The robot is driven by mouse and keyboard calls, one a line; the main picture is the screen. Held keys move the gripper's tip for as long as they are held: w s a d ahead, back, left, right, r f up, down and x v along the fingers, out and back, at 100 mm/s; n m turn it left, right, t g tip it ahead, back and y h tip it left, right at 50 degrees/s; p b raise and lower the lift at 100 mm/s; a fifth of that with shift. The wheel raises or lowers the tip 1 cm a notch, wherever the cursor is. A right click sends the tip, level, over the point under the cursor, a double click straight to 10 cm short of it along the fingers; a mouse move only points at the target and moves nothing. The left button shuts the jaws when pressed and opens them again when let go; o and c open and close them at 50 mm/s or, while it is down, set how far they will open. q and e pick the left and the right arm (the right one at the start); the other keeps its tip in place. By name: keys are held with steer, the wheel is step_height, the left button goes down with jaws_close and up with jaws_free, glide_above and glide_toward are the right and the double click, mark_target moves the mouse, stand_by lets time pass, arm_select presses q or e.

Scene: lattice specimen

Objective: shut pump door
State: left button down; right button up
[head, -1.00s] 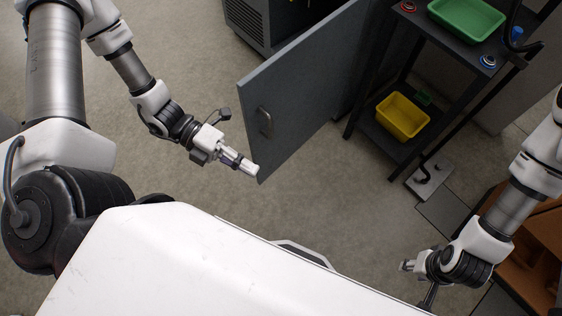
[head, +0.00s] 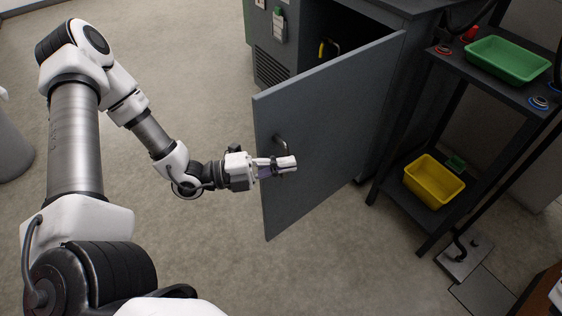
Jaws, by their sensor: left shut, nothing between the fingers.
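The pump door (head: 335,135) is a grey panel that stands wide open from a dark cabinet (head: 385,22). A curved metal handle (head: 282,145) sits on its face, near its free edge. My left gripper (head: 290,164) is shut and empty. It is in front of the door's face, just below the handle and overlapping it in the picture; I cannot tell whether it touches the door. Inside the cabinet, a yellow item (head: 328,48) shows in the dark opening. My right gripper is out of view.
A dark rack at the right holds a green tray (head: 508,58) on top and a yellow bin (head: 434,181) on its lower shelf. A floor plate (head: 465,258) with a black cable lies beside it. The floor left of the door is clear.

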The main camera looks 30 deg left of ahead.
arm_select(q)
steer(key=w+a, duration=0.2)
steer(key=shift+w+a+f+p, duration=0.3)
